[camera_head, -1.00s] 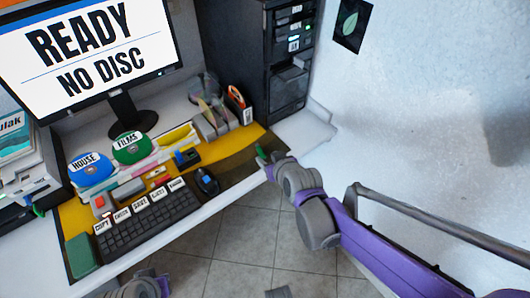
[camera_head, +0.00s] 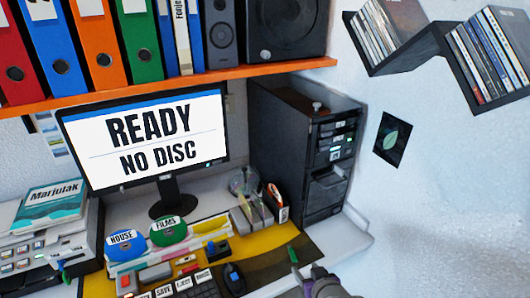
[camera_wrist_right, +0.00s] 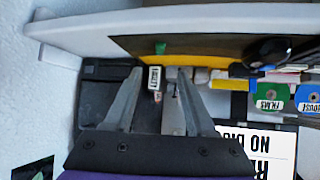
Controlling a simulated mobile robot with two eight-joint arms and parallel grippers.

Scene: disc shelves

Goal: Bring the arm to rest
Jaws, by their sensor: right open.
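My right gripper shows only in small part at the bottom edge of the head view (camera_head: 312,284), in front of the desk's right end. In the right wrist view its two grey fingers (camera_wrist_right: 160,72) are spread apart with nothing held between them. Most of my right arm is below the head picture. My left gripper is not in view.
The desk holds a monitor (camera_head: 146,138) reading "READY NO DISC", a black tower (camera_head: 292,150), a blue disc (camera_head: 125,243) and a green disc (camera_head: 168,231). An orange shelf (camera_head: 200,76) carries binders. Disc racks (camera_head: 485,60) hang upper right. The wall's lower right is clear.

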